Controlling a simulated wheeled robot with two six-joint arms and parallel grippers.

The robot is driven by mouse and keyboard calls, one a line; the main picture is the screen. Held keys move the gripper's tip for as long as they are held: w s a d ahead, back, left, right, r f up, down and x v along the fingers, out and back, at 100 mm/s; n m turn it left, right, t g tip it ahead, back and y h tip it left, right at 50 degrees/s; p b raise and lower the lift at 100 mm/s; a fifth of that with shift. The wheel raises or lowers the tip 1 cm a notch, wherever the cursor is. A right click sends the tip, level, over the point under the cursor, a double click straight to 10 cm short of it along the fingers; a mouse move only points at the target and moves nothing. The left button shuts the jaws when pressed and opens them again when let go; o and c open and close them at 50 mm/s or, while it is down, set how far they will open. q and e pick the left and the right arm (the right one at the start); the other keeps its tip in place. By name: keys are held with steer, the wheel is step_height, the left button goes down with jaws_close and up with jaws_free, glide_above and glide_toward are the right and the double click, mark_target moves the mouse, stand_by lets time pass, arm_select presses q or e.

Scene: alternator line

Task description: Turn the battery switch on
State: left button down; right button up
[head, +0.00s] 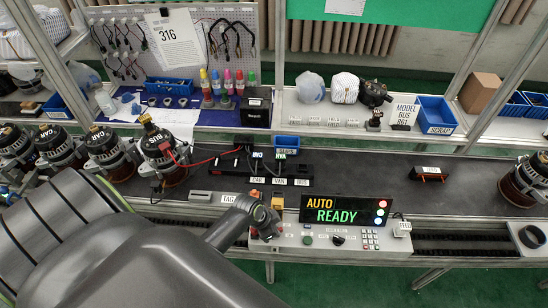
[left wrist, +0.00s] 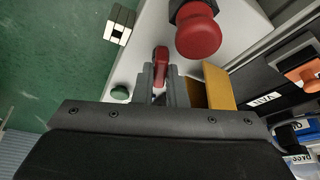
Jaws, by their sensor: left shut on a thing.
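The battery switch has a red handle (left wrist: 160,62) on the pale control panel, seen in the left wrist view. My left gripper (left wrist: 160,82) is shut on this handle, with one finger on each side of it. In the head view my left arm reaches in from the lower left to the left end of the control panel (head: 375,243), and the gripper largely hides the switch there. The display (head: 345,210) on the panel reads AUTO READY. My right gripper is in neither view.
A red mushroom button (left wrist: 198,32) and a yellow block (left wrist: 219,87) stand close to the fingers. A green button (left wrist: 120,93) is on the other side. Several alternators (head: 108,147) line the bench at left. The bench right of the display is mostly clear.

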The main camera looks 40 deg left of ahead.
arm_select(q)
steer(key=shift+w+m+h, duration=0.1)
steer(key=shift+m+h, duration=0.2)
steer(key=shift+m, duration=0.5)
steer(key=c, duration=1.5)
jaws_free()
steer(key=shift+g, duration=0.3)
steer(key=shift+o, duration=0.2)
steer(key=b+v, duration=0.2)
steer(key=v, duration=1.5)
steer(key=shift+r, duration=0.15)
